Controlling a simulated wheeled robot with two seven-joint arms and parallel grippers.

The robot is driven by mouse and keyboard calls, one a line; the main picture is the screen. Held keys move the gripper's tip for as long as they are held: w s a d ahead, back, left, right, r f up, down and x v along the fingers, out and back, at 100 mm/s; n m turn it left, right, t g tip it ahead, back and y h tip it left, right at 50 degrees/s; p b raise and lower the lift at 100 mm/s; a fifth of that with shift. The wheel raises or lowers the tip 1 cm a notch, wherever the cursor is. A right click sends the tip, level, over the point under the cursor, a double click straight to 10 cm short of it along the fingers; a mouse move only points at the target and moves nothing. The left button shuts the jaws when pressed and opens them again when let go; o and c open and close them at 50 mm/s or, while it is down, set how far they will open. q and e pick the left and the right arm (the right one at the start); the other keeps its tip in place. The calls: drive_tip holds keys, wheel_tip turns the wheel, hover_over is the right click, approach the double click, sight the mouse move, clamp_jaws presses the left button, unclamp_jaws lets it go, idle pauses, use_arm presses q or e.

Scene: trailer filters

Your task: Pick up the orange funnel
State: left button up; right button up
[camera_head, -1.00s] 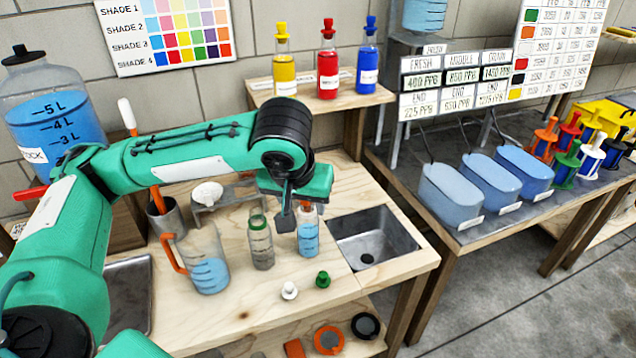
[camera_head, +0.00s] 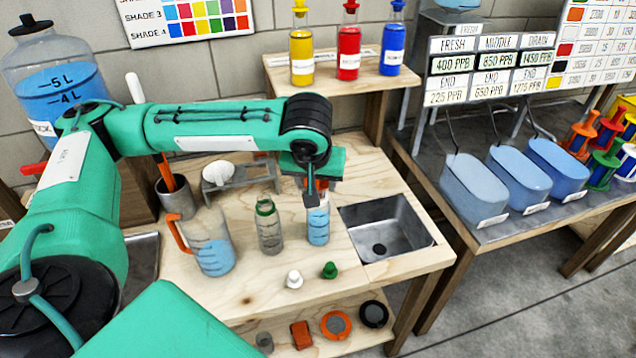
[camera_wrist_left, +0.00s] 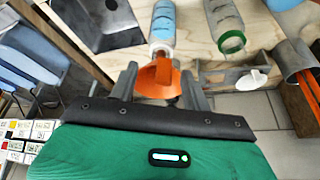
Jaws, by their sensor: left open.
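The orange funnel (camera_wrist_left: 156,80) shows in the left wrist view at the mouth of a clear bottle (camera_wrist_left: 162,27) with blue liquid. In the head view only a bit of its orange shows above the same bottle (camera_head: 318,225), mostly hidden by my gripper. My left gripper (camera_head: 312,198) is at the bottle's top in the head view. In the left wrist view, its jaws (camera_wrist_left: 160,71) are open, with one finger on each side of the funnel. I cannot tell whether either finger touches it. My right gripper is not in view.
A green-rimmed bottle (camera_head: 269,228) and a measuring jug (camera_head: 212,250) stand left of the funnel's bottle. A metal sink (camera_head: 415,245) is at its right. White (camera_head: 294,280) and green (camera_head: 330,270) stoppers stand in front. A shelf (camera_head: 345,87) with coloured bottles is behind.

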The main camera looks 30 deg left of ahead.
use_arm(q)
drive_tip(key=shift+a+x, duration=0.2)
drive_tip(key=shift+x, duration=1.95)
drive_tip(key=shift+s+f, duration=0.1)
drive_tip(key=shift+f, duration=0.15)
drive_tip(key=c, duration=0.9)
clamp_jaws()
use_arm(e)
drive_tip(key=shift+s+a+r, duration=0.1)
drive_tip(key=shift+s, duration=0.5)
